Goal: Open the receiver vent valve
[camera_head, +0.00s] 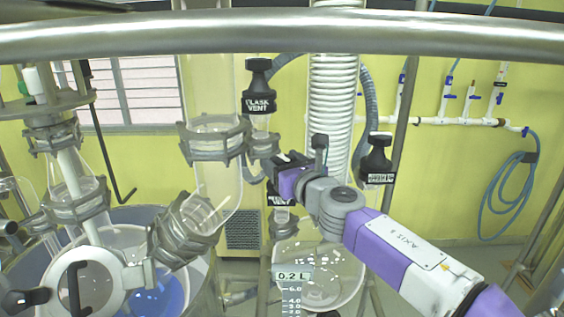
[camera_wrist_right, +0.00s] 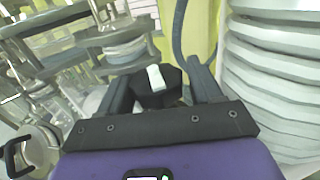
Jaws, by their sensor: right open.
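My right gripper (camera_head: 278,163) reaches in from the lower right among the glassware. In the right wrist view its two dark fingers (camera_wrist_right: 158,82) are apart, with a black valve knob (camera_wrist_right: 150,92) bearing a white tag between them. Whether a finger touches the knob is not clear. In the head view a black knob (camera_head: 280,201) with a partly hidden label sits just below the gripper, above the 0.2 L receiver flask (camera_head: 318,275). A black knob marked FLASK VENT (camera_head: 258,100) stands higher up, left of the gripper. My left gripper is not in view.
Another black knob (camera_head: 377,160) with an unreadable label stands right of my gripper. A white coiled condenser (camera_head: 333,95) rises behind the gripper. Clamped glass joints (camera_head: 215,140) crowd the left. A steel rail (camera_head: 280,30) crosses the top. The right side is more open.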

